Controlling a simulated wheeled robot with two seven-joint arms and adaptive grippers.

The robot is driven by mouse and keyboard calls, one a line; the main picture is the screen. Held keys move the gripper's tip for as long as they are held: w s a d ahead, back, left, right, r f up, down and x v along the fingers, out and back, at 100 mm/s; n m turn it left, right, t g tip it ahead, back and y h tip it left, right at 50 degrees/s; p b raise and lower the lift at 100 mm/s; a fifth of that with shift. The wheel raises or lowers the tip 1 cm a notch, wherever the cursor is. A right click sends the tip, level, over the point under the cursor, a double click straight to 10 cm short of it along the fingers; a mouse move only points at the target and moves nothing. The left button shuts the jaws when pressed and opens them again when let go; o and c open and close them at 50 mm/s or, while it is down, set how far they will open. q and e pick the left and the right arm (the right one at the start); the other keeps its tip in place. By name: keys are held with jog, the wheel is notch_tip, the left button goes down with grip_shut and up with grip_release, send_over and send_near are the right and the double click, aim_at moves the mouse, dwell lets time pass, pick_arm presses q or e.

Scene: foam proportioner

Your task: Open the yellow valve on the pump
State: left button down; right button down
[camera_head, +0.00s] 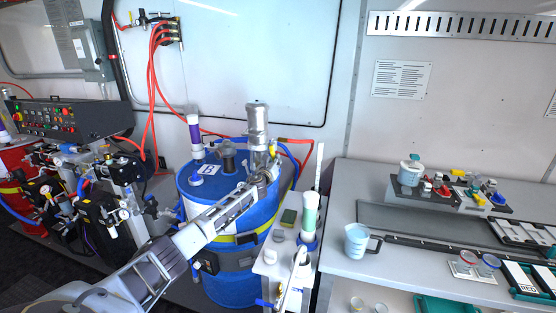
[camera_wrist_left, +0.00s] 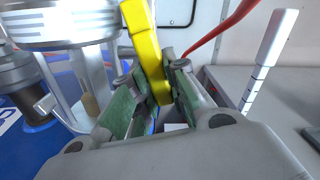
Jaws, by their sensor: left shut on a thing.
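The pump (camera_head: 257,125) is a silver cylinder standing on the blue drum (camera_head: 232,285). My left gripper (camera_head: 266,178) reaches in to the pump's lower part, above the drum's right side. In the left wrist view the yellow valve handle (camera_wrist_left: 147,45) stands up, slightly tilted, between the two fingers of my left gripper (camera_wrist_left: 155,80). The fingers are shut on it. The pump's silver body (camera_wrist_left: 65,22) is just left of the handle in that view. My right gripper is not in view.
A red hose (camera_head: 285,138) runs behind the pump. A small white stand (camera_head: 270,270) with a tall white-and-green tube (camera_head: 310,212) is close on the right. A workbench (camera_head: 335,275) lies beyond it.

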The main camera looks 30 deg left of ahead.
pick_arm(q)
jog(key=shift+s+a+f+m+p, duration=0.15)
jog(key=shift+a+m+p, duration=0.55)
jog(key=shift+m, duration=1)
jog(key=shift+a, duration=0.2)
jog(key=c, duration=1.7)
grip_release()
jog(key=shift+o, duration=0.2)
jog(key=shift+s, duration=0.3)
jog(key=v, duration=1.1)
jog(key=shift+s, duration=0.2)
